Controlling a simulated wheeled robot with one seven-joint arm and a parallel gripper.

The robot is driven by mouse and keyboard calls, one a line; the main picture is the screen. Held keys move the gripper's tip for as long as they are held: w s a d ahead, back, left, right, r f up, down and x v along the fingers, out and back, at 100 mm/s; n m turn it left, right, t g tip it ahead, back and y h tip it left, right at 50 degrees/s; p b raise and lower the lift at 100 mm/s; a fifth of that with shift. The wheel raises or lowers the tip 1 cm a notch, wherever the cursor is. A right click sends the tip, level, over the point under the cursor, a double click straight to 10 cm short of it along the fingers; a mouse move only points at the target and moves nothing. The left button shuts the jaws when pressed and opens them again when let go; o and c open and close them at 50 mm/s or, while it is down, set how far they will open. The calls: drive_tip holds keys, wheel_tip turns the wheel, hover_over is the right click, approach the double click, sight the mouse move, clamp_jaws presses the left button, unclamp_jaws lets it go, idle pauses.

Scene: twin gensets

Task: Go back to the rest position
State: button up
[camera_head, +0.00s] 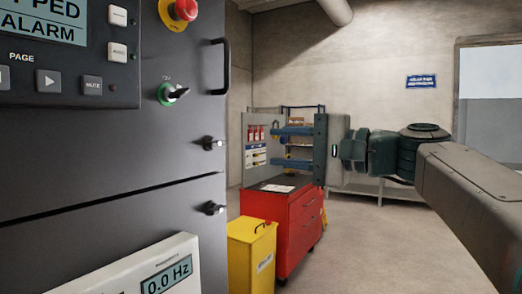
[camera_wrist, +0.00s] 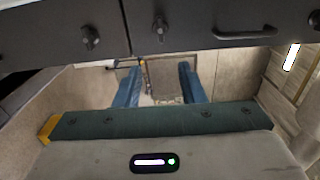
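My gripper (camera_head: 283,147) is held out level in the head view, with its two blue fingers pointing left towards the dark control cabinet (camera_head: 120,150). The fingers are apart, with nothing between them. In the wrist view my gripper (camera_wrist: 160,88) also shows its two blue fingers spread and empty. In the head view it appears in front of the red tool cart and touches nothing that I can see. My arm reaches in from the right edge.
The cabinet carries a red emergency button (camera_head: 184,9), a green-ringed switch (camera_head: 172,93) and a black handle (camera_head: 219,67). A red tool cart (camera_head: 295,225) and a yellow bin (camera_head: 252,255) stand beyond it. Floor (camera_head: 365,250) at the right is clear.

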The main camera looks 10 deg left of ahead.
drive_tip(key=shift+s+d, duration=0.3)
drive_tip(key=shift+d, duration=0.3)
drive_tip(key=s+d+f+h+p, duration=0.1)
drive_tip(key=d+f+h, duration=0.15)
drive_tip(key=f, duration=0.45)
drive_tip(key=s+d+f+g+h+p, duration=0.1)
drive_tip(key=f+h+p, duration=0.15)
drive_tip(key=f, duration=0.35)
drive_tip(key=s+d+f+h, duration=0.1)
drive_tip(key=f+h, duration=0.2)
drive_tip(key=f, duration=0.4)
drive_tip(key=s+d+f+n+g+h+p, duration=0.1)
drive_tip(key=s+d+f+n+h+p, duration=0.1)
drive_tip(key=s+d+f+h, duration=0.2)
drive_tip(key=s+d+f+n+g+h+p, duration=0.2)
drive_tip(key=s+d+f+h, duration=0.2)
drive_tip(key=s+d+f, duration=0.4)
wheel_tip(320, 180, down, 5)
drive_tip(key=shift+s+f+h, duration=0.1)
drive_tip(key=shift+s+h, duration=0.05)
drive_tip(key=shift+h, duration=0.15)
